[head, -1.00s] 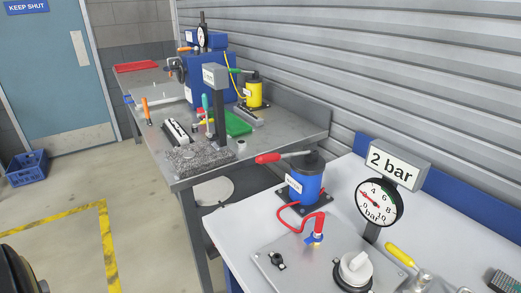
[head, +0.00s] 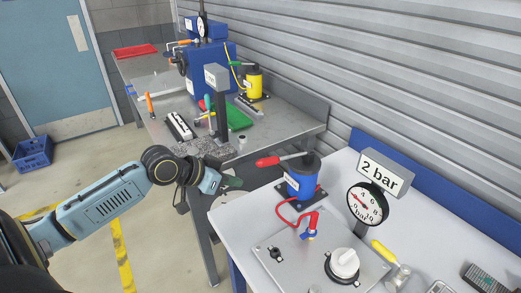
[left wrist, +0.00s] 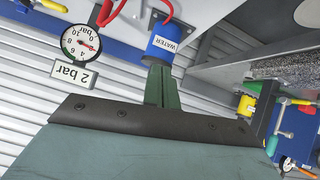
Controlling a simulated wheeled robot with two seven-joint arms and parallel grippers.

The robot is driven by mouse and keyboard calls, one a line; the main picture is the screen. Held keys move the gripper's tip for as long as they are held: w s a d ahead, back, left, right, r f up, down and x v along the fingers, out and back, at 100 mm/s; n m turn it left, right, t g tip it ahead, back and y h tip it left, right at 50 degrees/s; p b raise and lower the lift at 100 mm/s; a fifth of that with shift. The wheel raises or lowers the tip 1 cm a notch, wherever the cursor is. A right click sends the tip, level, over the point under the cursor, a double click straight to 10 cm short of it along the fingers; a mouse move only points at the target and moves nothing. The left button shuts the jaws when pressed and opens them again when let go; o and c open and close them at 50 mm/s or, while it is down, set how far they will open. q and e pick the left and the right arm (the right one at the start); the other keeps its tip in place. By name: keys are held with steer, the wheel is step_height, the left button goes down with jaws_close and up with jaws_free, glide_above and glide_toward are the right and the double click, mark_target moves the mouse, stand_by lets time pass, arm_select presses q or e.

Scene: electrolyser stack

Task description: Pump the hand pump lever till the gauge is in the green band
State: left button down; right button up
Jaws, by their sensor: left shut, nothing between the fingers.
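The blue hand pump (head: 301,183) marked WATER stands on a dark base on the near white bench. Its lever with a red grip (head: 268,161) points left and looks nearly level. The round gauge (head: 367,204) stands to its right under a "2 bar" sign (head: 384,172); its needle is too small to read exactly. My left gripper (head: 233,184) is shut and empty, left of the pump and apart from the lever. In the left wrist view its fingers (left wrist: 161,88) are closed; the pump (left wrist: 165,44) and gauge (left wrist: 80,42) appear upside down. My right gripper is out of view.
A red hose (head: 288,212) runs from the pump to a fitting on a plate with a white knob (head: 344,263). A yellow-handled tool (head: 383,250) lies near the gauge. A back bench holds a yellow pump (head: 254,83) and a green tray (head: 238,118).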

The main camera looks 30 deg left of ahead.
arm_select(q)
steer(key=w+a+r+t+h, duration=0.1)
steer(key=w+a+r+t, duration=0.1)
steer(key=r, duration=0.9)
steer(key=shift+w+a+r, duration=0.15)
steer(key=shift+w+a, duration=0.25)
steer(key=shift+w, duration=0.45)
steer(key=w+d+f+p, duration=0.1)
steer(key=w+f, duration=0.1)
steer(key=w+d+f, duration=0.1)
steer(key=w+f, duration=0.2)
steer(key=w+d+f+p, duration=0.1)
steer(key=w+d+f, duration=0.1)
steer(key=shift+w+d+f+p, duration=0.1)
steer(key=shift+w+f+p, duration=0.1)
steer(key=shift+p, duration=0.1)
steer(key=shift+s+f, duration=0.15)
steer(key=shift+f, duration=0.3)
